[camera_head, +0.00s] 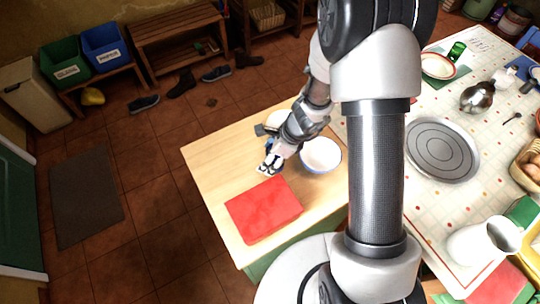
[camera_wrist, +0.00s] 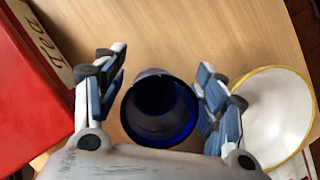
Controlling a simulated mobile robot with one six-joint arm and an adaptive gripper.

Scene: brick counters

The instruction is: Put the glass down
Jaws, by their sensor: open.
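The glass (camera_wrist: 158,112) is dark blue and shows in the wrist view between my fingers, its round mouth facing the camera. It appears to stand on the light wooden counter top. My gripper (camera_wrist: 160,85) is open, with one finger on each side of the glass. A gap shows at the left finger; the right finger is very close, and I cannot tell whether it touches. In the head view my gripper (camera_head: 269,165) is low over the wooden counter (camera_head: 212,160). The glass cannot be made out clearly there.
A red box (camera_head: 264,209) lies near the gripper and shows at the left of the wrist view (camera_wrist: 30,80). A white bowl (camera_head: 321,154) stands right of the gripper. A yellow-rimmed bowl (camera_wrist: 268,115) is close to the right finger. The counter's left part is clear.

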